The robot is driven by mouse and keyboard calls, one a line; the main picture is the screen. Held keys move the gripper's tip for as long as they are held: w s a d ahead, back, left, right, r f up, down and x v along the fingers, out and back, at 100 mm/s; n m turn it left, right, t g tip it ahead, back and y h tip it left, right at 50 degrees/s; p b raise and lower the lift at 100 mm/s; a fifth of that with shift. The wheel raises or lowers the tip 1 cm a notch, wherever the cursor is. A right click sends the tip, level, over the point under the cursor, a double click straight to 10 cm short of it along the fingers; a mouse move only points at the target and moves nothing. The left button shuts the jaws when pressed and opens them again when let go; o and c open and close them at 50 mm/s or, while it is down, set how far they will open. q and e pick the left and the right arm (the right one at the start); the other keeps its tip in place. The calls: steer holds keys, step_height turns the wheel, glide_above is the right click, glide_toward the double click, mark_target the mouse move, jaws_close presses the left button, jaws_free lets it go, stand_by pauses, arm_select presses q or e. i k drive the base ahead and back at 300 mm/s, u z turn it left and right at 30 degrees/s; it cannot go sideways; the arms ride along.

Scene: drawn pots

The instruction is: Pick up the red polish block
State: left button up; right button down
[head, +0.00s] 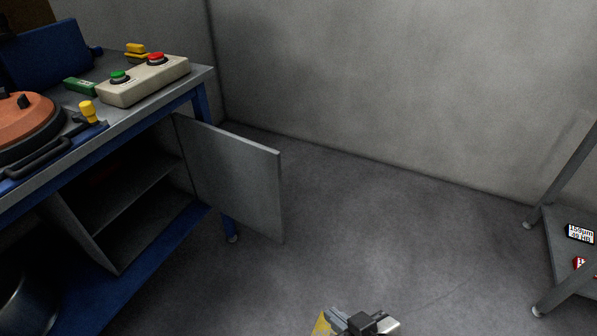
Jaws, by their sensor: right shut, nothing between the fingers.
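No red polish block shows clearly. A dim dark-red shape (104,171) is on the upper shelf inside the open cabinet, too dark to identify. A small red item with white marks (580,264) lies on the low shelf at the right edge; I cannot tell what it is. My right gripper (362,323) shows at the bottom centre, shut and empty, over the floor and away from both. My left gripper is out of view.
The workbench (145,112) at left bears a control box (150,86) with green and red buttons and an orange round pot lid (25,118). Its cabinet door (235,178) stands open into the room. A metal rack (556,262) stands at right. The floor between is clear.

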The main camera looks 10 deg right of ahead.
mark_target(103, 174)
steer(key=z, duration=1.3)
steer(key=i, duration=2.9)
steer(key=u, duration=3.5)
